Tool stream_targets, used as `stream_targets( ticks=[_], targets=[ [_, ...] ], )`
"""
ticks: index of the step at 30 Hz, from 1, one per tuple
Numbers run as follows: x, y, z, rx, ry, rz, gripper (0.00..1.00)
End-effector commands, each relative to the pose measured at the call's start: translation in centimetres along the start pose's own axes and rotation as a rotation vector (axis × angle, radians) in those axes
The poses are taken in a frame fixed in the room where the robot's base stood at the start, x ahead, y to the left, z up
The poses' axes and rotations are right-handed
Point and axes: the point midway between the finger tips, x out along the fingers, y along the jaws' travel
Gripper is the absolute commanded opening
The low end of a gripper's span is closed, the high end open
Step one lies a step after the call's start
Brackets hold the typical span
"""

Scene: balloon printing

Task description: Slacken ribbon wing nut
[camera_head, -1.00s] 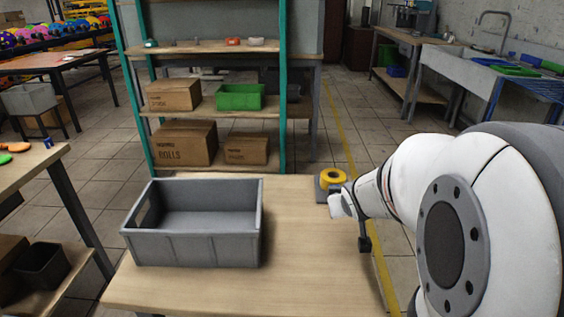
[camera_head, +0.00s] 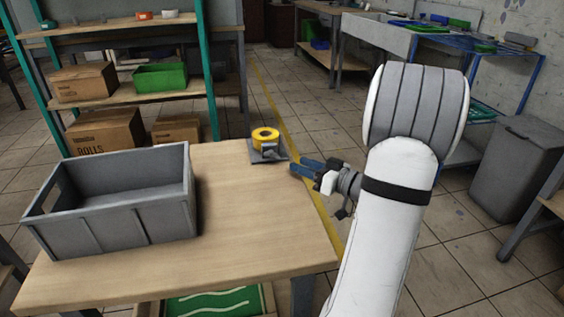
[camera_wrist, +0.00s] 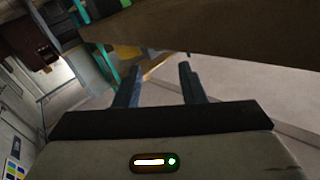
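A yellow ribbon roll (camera_head: 265,134) sits on a grey square base (camera_head: 258,157) at the far right corner of the wooden table in the head view. A small grey part (camera_head: 270,151) shows at the front of the roll; it is too small to tell whether it is the wing nut. My gripper (camera_head: 300,167) is just right of the base, off the table's right edge, its blue fingers pointing left toward it, without visible contact. In the wrist view my gripper (camera_wrist: 158,78) has its two fingers apart with nothing between them.
A grey open bin (camera_head: 120,217) takes up the left of the table (camera_head: 250,235); the table's middle and right are clear. A shelf with boxes (camera_head: 105,133) and a green bin (camera_head: 161,77) stands behind. A grey waste bin (camera_head: 515,170) stands on the floor at right.

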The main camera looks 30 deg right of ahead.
Motion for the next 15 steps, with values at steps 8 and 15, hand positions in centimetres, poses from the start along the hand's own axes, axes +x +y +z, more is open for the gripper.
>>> stream_targets(
  ticks=[8, 15],
  targets=[
    [4.7, -0.1, 0.2, -0.004, -0.001, -0.004, 0.37],
    [6.6, -0.1, 0.1, -0.002, -0.001, 0.0, 0.37]
  ],
)
